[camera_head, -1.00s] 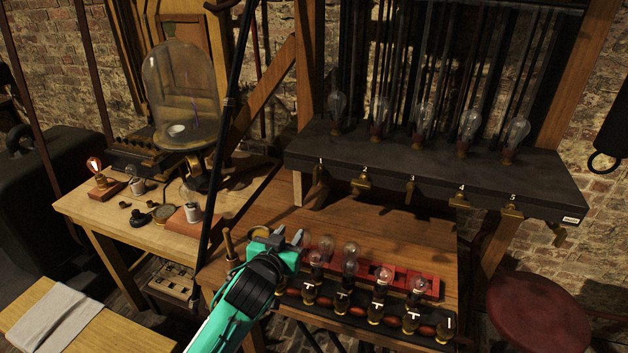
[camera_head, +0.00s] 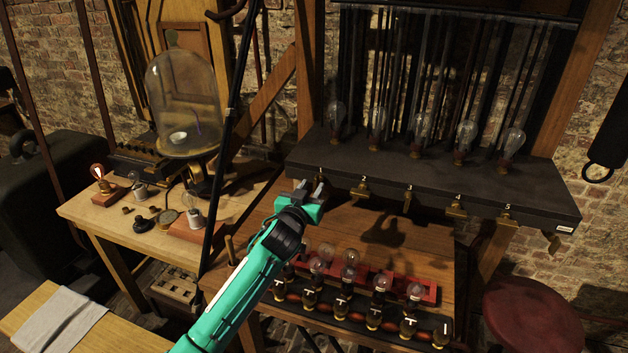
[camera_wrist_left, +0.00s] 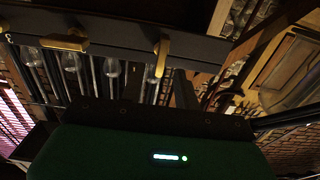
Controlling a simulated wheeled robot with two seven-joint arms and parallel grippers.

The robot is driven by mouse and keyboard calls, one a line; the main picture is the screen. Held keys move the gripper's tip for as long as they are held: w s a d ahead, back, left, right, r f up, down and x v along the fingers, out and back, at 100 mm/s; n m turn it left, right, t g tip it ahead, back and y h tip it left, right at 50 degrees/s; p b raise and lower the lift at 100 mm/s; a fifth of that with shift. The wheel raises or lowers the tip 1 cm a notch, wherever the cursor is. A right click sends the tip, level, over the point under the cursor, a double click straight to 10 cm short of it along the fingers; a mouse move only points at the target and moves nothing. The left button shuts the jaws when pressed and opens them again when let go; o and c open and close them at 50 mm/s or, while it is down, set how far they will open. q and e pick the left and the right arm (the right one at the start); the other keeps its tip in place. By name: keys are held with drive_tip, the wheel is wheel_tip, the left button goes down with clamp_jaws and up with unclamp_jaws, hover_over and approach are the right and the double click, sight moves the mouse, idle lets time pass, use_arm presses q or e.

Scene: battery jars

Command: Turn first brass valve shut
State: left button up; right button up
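The first brass valve (camera_wrist_left: 161,57) shows in the left wrist view, its handle pointing from the dark shelf edge toward my gripper. In the head view it is mostly hidden behind my fingertips, at the shelf's left end. My left gripper (camera_head: 311,187) is just in front of it. The two dark fingers (camera_wrist_left: 158,88) stand apart in the wrist view, with the handle lined up between them. I cannot tell whether they touch it. My right gripper is not in view.
The dark shelf (camera_head: 440,176) carries several glass bulbs and numbered valves. The second valve (camera_head: 360,189) has its handle crosswise; the third (camera_head: 408,199) hangs down. Below, a wooden bench (camera_head: 385,235) holds a red rack (camera_head: 400,283) with bulbs. A glass dome (camera_head: 184,100) stands left.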

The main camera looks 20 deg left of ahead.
sight(317, 183)
use_arm(q)
drive_tip(key=shift+w, duration=1.35)
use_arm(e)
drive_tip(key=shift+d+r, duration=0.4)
use_arm(q)
clamp_jaws()
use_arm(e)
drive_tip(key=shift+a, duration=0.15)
